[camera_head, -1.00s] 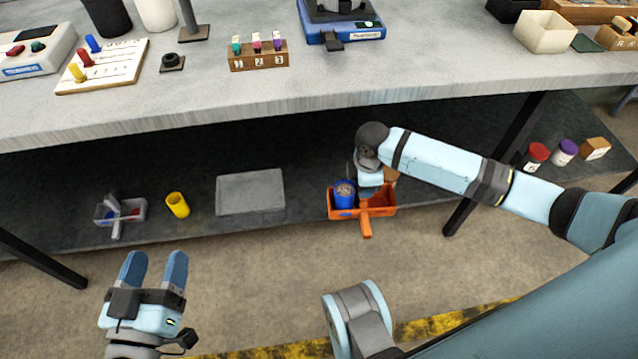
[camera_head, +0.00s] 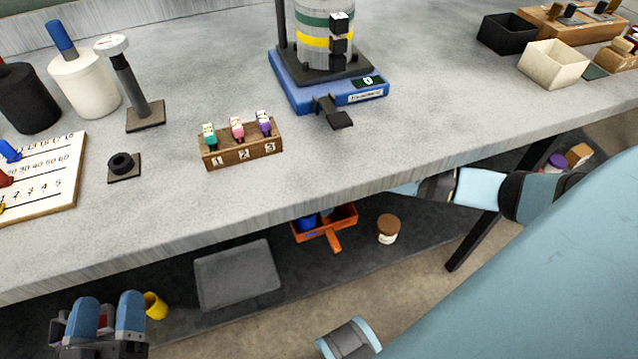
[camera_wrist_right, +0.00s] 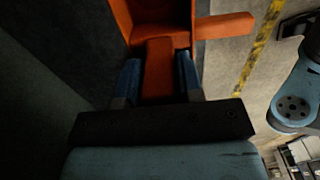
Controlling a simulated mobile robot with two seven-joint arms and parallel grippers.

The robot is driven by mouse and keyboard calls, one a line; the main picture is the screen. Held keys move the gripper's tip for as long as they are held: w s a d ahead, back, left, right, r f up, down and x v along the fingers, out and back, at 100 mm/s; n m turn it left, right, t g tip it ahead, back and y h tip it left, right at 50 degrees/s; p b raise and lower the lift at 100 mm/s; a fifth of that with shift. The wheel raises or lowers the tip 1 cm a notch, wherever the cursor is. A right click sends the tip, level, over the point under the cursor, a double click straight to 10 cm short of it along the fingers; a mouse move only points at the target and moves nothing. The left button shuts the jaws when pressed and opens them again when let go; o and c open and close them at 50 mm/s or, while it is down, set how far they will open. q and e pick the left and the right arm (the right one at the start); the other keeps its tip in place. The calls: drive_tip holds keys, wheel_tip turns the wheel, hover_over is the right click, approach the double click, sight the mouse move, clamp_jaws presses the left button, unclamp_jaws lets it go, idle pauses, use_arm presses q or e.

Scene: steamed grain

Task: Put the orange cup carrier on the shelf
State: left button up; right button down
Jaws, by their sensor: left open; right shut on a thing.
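The orange cup carrier (camera_head: 343,219) is under the workbench, over the dark lower shelf (camera_head: 365,258), with its handle toward the front. A blue cup (camera_head: 306,223) shows in it, partly hidden by the bench edge. I cannot tell whether the carrier touches the shelf. My right gripper (camera_wrist_right: 158,78) is shut on an orange part of the carrier in the right wrist view; in the head view the bench hides it. My left gripper (camera_head: 105,308) is open and empty at the lower left, in front of the shelf.
On the shelf, a grey flat plate (camera_head: 237,275) lies left of the carrier, a brown-lidded jar (camera_head: 388,229) stands right of it, and a yellow cup (camera_head: 155,305) is near my left gripper. The bench edge (camera_head: 200,238) overhangs the shelf. A bench leg (camera_head: 473,240) stands further right.

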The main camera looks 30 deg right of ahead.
wheel_tip(320, 180, down, 6)
drive_tip(key=shift+s+r+b, duration=0.15)
drive_tip(key=shift+r+b, duration=0.1)
drive_tip(key=shift+b, duration=0.7)
use_arm(q)
wheel_tip(320, 180, down, 8)
drive_tip(key=d+m+g+b, duration=0.1)
drive_tip(key=g+b, duration=0.2)
drive_tip(key=b, duration=0.2)
drive_tip(key=shift+d+f+h, duration=0.15)
drive_tip(key=shift+f+h, duration=0.1)
drive_tip(key=shift+h, duration=0.05)
use_arm(e)
wheel_tip(320, 180, down, 12)
drive_tip(key=shift+f, duration=0.15)
drive_tip(key=shift+f, duration=0.1)
drive_tip(key=c, duration=0.8)
unclamp_jaws()
